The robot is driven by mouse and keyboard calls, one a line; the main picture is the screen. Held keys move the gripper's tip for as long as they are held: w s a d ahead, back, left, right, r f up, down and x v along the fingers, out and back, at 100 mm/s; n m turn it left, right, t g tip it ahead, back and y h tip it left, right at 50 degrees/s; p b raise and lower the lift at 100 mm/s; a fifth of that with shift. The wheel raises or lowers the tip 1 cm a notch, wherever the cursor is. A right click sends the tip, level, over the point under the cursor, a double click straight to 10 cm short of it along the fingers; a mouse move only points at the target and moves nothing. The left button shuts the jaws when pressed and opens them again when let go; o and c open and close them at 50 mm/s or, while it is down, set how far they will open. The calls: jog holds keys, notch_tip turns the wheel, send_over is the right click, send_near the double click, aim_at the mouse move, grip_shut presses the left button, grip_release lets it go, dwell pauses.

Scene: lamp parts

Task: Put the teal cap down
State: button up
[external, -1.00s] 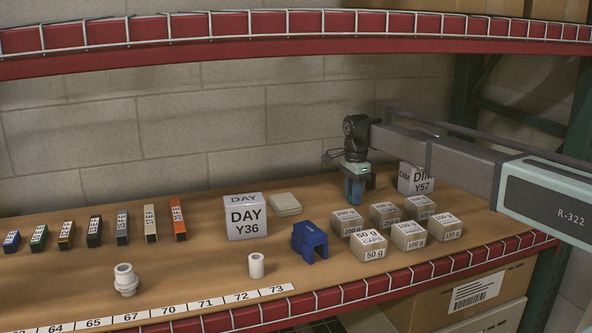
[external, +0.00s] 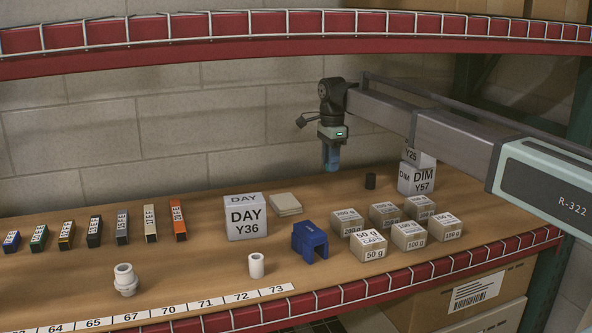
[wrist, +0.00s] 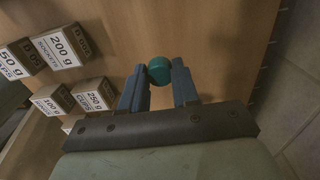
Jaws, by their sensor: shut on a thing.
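The teal cap (wrist: 159,70) is a small round piece between the blue fingertips of my gripper (wrist: 158,74) in the wrist view. My gripper (external: 331,167) is shut on it and hangs above the wooden shelf, near its back, in the external view. The cap cannot be made out clearly in the external view, where the fingers hide it.
Several small weight-labelled boxes (external: 369,246) and a blue bracket (external: 309,242) stand in front. A flat beige stack (external: 286,204) and the DAY Y36 box (external: 245,217) lie left.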

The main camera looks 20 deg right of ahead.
aim_at(322, 202)
jog(key=shift+w+a+f, duration=0.1)
jog(key=shift+a+f, duration=0.2)
jog(key=shift+f, duration=1.35)
jog(key=shift+w+a+f, duration=0.15)
jog(key=shift+a+f, duration=0.2)
jog(key=shift+f, duration=1.35)
jog(key=shift+w+a+f, duration=0.1)
jog(key=shift+a+f, duration=0.2)
jog(key=shift+f, duration=1.35)
jog(key=shift+f, duration=0.1)
jog(key=o, duration=1)
notch_tip(322, 202, up, 12)
